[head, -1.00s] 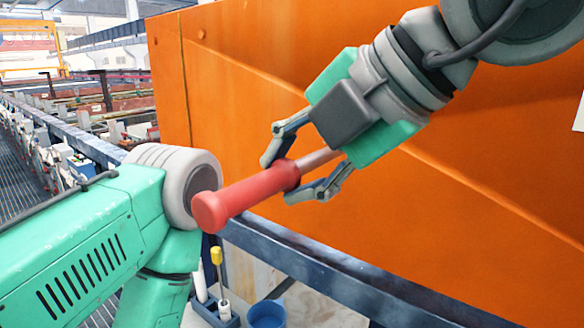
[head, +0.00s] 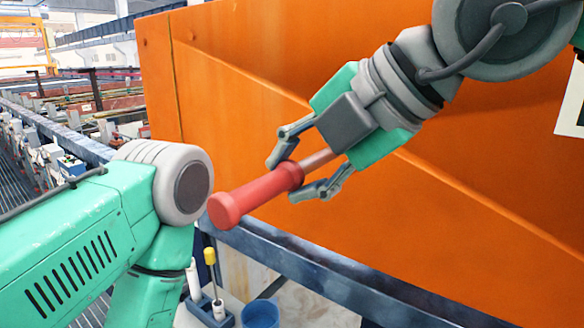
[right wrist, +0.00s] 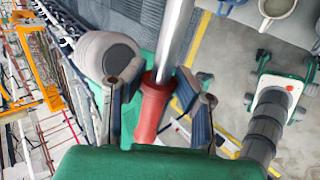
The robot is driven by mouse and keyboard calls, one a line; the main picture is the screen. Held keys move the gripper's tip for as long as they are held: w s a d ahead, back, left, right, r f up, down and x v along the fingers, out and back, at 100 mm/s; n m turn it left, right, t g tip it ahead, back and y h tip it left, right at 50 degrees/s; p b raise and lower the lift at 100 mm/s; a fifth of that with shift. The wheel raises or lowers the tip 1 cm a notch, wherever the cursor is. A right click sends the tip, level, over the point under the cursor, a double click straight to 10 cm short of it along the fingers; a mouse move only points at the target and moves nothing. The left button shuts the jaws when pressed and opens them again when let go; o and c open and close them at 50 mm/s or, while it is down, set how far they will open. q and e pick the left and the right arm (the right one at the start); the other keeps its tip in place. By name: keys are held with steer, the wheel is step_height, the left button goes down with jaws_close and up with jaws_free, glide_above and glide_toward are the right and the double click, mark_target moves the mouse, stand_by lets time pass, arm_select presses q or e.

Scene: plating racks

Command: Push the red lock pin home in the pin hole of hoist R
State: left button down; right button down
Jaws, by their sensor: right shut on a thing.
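The red lock pin (head: 256,194) is held in my right gripper (head: 302,175) in the head view. Its thick red handle points down and left, and its thin metal shaft runs back between the fingers toward the palm. The right wrist view shows the red handle (right wrist: 152,108) between the two fingers (right wrist: 160,98) with the grey shaft (right wrist: 176,40) running up. The fingers are shut on it. My left arm is at the left, but its gripper is out of view. I cannot make out hoist R or its pin hole.
A large orange panel (head: 235,80) stands behind the pin, with a dark blue rail (head: 310,268) below it. A blue cup (head: 260,314) and a yellow-handled tool (head: 210,258) stand at the bottom. Racks (head: 100,100) run along the far left.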

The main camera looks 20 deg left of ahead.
mark_target(328, 152)
steer(key=shift+w+r, duration=0.15)
steer(key=shift+w, duration=0.1)
steer(key=shift+w+d+p, duration=0.15)
steer(key=shift+w+p, duration=0.15)
steer(key=shift+w, duration=0.05)
steer(key=shift+w+d+p, duration=0.35)
steer(key=shift+w+p, duration=0.35)
steer(key=shift+w, duration=0.2)
steer(key=shift+w+d+p, duration=0.3)
steer(key=shift+w+p, duration=0.45)
steer(key=shift+w, duration=0.15)
steer(key=shift+w+d+p, duration=0.35)
steer(key=shift+w+p, duration=0.35)
steer(key=shift+w, duration=0.2)
steer(key=shift+w+d+p, duration=0.25)
steer(key=shift+w, duration=0.4)
steer(key=shift+w+d+p, duration=0.2)
steer(key=shift+w+p, duration=0.05)
steer(key=shift+w, duration=0.4)
steer(key=shift+w+d, duration=0.25)
steer(key=shift+w, duration=0.3)
steer(key=shift+w+d, duration=0.2)
steer(key=shift+w, duration=0.3)
steer(key=c, duration=1.2)
jaws_free()
steer(key=shift+o, duration=0.2)
